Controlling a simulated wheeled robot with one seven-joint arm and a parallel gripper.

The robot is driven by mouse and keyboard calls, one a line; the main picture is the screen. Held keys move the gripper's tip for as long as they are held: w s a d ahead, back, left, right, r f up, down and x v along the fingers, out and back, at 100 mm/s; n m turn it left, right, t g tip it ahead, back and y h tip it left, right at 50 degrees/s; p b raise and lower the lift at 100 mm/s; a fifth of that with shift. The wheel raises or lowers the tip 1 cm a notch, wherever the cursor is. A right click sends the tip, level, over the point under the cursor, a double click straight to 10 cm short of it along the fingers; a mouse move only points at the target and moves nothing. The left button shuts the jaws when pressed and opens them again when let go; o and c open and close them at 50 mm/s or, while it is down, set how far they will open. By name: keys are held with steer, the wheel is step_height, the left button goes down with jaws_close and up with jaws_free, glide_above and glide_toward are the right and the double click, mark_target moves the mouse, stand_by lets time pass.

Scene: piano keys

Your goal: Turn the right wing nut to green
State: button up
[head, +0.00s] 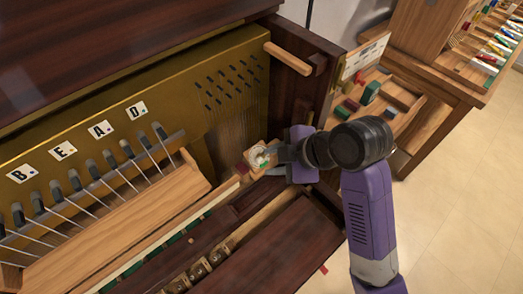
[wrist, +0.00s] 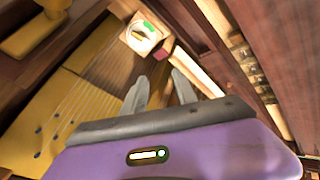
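A small wooden block with a round white dial (wrist: 143,36) marked with green shows in the wrist view, just beyond my fingertips. It also shows in the head view (head: 261,157), inside the open piano at the right end of the hammer row. Only one such dial shows. My gripper (wrist: 160,79) is open, its two grey fingers apart with nothing between them. In the head view my gripper (head: 277,153) is right beside the block and partly hides it.
A small red block (wrist: 166,50) sits beside the dial block. Piano hammers and strings (head: 120,165) lie left of it, below a brass plate (head: 60,120) with letter tags. Dark wooden casing (head: 305,65) rises close by. A wooden tray of coloured pieces (head: 385,100) stands to the right.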

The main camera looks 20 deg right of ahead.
steer(key=w+d+f+m+b, duration=0.1)
steer(key=w+f+m+b, duration=0.1)
steer(key=m, duration=1.1)
steer(key=w+d+f+m+t+h+b, duration=0.1)
steer(key=f+m, duration=0.4)
steer(key=m, duration=0.9)
steer(key=shift+w+d+h+b, duration=0.3)
steer(key=shift+w+d+b, duration=0.2)
steer(key=shift+w, duration=0.65)
steer(key=shift+f, duration=0.2)
steer(key=shift+w+a+f, duration=0.15)
steer(key=shift+w+f, duration=0.1)
